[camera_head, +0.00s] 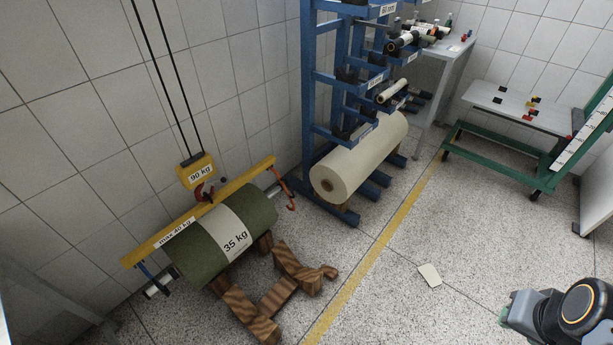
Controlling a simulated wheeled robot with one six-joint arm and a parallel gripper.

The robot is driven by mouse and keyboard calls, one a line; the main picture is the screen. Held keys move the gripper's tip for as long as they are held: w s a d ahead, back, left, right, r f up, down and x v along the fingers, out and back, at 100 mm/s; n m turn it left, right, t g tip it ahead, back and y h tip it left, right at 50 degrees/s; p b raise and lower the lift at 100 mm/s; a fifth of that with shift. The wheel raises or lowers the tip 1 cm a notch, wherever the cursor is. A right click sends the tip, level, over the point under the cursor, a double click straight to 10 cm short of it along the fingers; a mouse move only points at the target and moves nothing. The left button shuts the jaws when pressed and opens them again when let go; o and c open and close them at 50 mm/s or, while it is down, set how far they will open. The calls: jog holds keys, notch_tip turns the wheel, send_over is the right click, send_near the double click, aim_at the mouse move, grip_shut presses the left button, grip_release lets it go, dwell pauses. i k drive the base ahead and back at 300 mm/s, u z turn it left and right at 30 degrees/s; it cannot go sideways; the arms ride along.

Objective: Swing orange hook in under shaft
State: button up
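The orange hook (287,192) hangs from the right end of the yellow lifting beam (137,256), labelled "max 40 kg". It is beside the right end of the shaft (275,190); I cannot tell whether its tip is under the shaft. The shaft's left end (157,288) sticks out of the green roll (190,262), labelled "35 kg". A blue hook (152,273) hangs at the beam's left end, close to that shaft end. The roll rests on a wooden cradle (246,310). My gripper is not in view; only part of my arm shows at bottom right.
A yellow hoist block (197,172) marked "90 kg" hangs on two cables, its hook at the beam. A blue rack (308,90) with a cream roll (358,160) stands behind. A green trolley (475,135) is at right. Floor between is mostly clear, with a paper piece (429,274).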

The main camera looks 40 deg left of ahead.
aim_at(281, 179)
jog(key=u, duration=0.35)
jog(key=i, duration=0.95)
jog(key=u, duration=1.5)
jog(key=i, duration=0.75)
jog(key=u, duration=0.75)
